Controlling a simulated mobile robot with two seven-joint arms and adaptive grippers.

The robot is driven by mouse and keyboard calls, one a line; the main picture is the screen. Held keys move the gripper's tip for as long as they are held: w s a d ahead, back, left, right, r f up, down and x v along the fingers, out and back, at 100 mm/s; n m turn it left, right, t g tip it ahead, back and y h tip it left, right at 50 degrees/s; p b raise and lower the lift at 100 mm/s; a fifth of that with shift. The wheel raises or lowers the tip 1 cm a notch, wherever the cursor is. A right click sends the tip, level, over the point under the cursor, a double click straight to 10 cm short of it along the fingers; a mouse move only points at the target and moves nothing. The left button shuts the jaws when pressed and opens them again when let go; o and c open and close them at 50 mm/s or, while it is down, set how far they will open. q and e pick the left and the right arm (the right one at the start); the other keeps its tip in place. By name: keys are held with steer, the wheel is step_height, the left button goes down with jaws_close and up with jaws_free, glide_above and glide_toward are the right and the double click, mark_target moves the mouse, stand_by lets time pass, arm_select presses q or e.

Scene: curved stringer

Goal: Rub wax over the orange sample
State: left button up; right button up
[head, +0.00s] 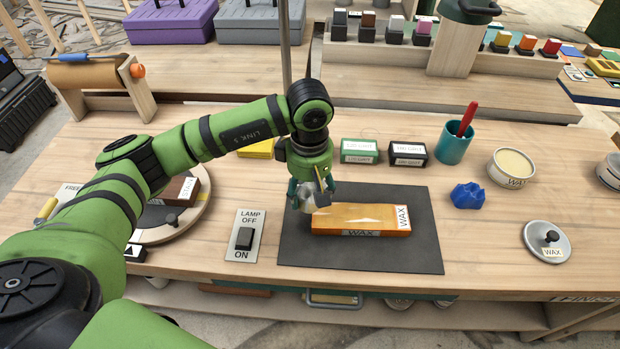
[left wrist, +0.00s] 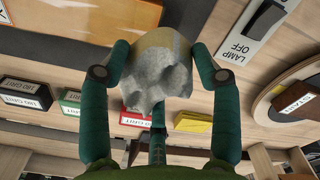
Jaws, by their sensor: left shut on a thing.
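The orange sample (head: 365,222) is a flat block with WAX labels, lying on a dark mat (head: 300,258) in the head view. A paler, glossy streak shows on its top. Its corner also shows in the left wrist view (left wrist: 100,14). My left gripper (head: 308,190) is shut on a crumpled grey cloth (left wrist: 158,75) with a yellowish patch on its far side. The cloth (head: 316,202) is at the sample's left end; I cannot tell whether it touches. An open wax tin (head: 513,165) stands at the right, its lid (head: 547,240) apart. My right gripper is out of view.
A lamp switch plate (head: 244,240) is left of the mat. Green (head: 359,151) and black (head: 408,154) grit blocks stand behind it. A turntable with a dark block (head: 178,190) is left.

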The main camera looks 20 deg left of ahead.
arm_select(q)
steer(key=shift+r+p, duration=0.4)
steer(key=shift+r, duration=0.9)
